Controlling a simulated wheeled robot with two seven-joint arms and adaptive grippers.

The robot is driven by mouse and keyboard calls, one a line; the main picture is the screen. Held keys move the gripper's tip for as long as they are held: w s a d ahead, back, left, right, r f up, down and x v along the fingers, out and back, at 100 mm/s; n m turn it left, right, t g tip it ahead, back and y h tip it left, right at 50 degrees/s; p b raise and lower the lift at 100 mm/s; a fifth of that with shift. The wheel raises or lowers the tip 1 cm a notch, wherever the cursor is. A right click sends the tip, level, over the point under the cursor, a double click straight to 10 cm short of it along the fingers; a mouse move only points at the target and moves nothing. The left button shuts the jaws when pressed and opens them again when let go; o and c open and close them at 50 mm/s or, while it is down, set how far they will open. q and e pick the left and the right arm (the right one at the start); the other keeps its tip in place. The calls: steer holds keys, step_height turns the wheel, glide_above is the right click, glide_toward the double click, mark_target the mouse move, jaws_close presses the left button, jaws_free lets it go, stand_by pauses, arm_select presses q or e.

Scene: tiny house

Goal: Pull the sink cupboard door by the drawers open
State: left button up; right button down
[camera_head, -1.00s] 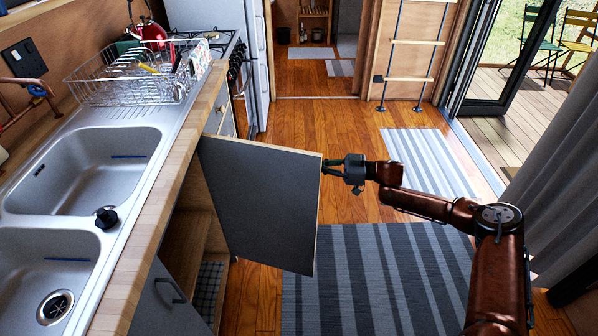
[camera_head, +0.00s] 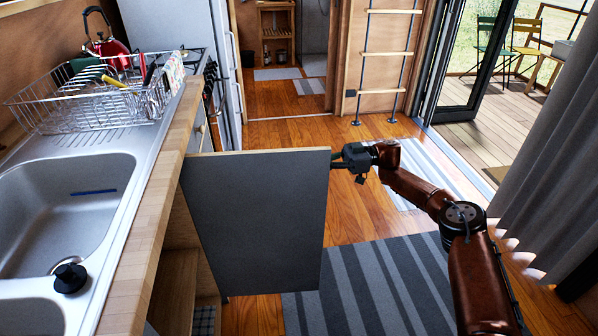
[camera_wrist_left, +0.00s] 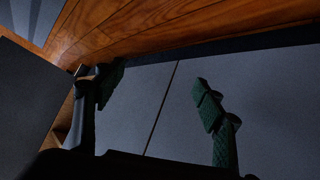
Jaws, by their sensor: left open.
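The sink cupboard door (camera_head: 256,222) is a dark grey panel with a pale wood edge. It stands wide open, out from the counter, with wooden cupboard interior (camera_head: 178,280) showing on its left. My right gripper (camera_head: 342,162) is at the upper part of the door's free edge; its fingers are partly hidden, so I cannot tell whether they touch it. My left gripper (camera_wrist_left: 155,78) is out of the head view. In the left wrist view its two dark green fingers are apart with nothing between them, in front of flat grey panels (camera_wrist_left: 130,85).
The counter edge (camera_head: 150,215) and sink (camera_head: 65,205) run along the left, with a dish rack (camera_head: 90,100) behind. A striped rug (camera_head: 375,285) covers the floor right of the door. A curtain (camera_head: 555,170) hangs at the right.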

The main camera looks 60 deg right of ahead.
arm_select(q)
steer(key=shift+w+f+t+b, duration=0.1)
steer(key=shift+f+t+b, duration=0.2)
steer(key=shift+f+b, duration=0.1)
arm_select(e)
steer(key=shift+w+d+f, duration=0.1)
steer(key=shift+w+d, duration=0.3)
arm_select(q)
steer(key=shift+w, duration=0.1)
arm_select(e)
steer(key=c, duration=2.4)
jaws_free()
steer(key=shift+w+a, duration=0.1)
steer(key=shift+w, duration=0.1)
steer(key=shift+s, duration=0.1)
